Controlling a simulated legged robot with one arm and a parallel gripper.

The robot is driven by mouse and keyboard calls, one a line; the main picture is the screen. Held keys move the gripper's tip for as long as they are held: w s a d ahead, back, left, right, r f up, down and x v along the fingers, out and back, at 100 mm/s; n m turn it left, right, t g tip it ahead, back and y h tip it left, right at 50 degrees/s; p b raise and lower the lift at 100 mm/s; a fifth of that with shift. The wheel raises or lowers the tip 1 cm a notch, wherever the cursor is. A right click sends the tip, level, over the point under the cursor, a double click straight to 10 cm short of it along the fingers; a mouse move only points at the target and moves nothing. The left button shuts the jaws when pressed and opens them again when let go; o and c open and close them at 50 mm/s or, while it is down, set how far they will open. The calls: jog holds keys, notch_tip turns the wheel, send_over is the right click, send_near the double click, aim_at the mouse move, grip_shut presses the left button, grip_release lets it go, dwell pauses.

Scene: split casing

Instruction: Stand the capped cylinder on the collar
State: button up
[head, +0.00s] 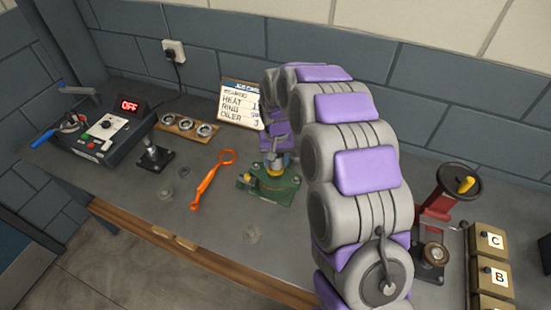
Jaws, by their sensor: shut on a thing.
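My gripper (276,156) is at the end of my grey and purple arm, near the middle of the bench. The piece is right over a green casing (286,193) with a brownish round face on top. I cannot tell whether the two touch. I cannot pick out the collar for certain; it may be part of this casing.
An orange ring-ended tool (211,182) lies left of the casing. Further left are a black post stand (154,157), a tray of metal rings (184,127) and a control box (105,130) reading OFF. A sign (239,103) stands behind. A red press (436,210) and lettered boxes (489,272) are right.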

jog(key=o, duration=1.2)
jog(key=shift+f, duration=0.1)
jog(key=shift+o, duration=0.2)
jog(key=shift+r+p, duration=1.05)
jog(key=shift+r, duration=1.6)
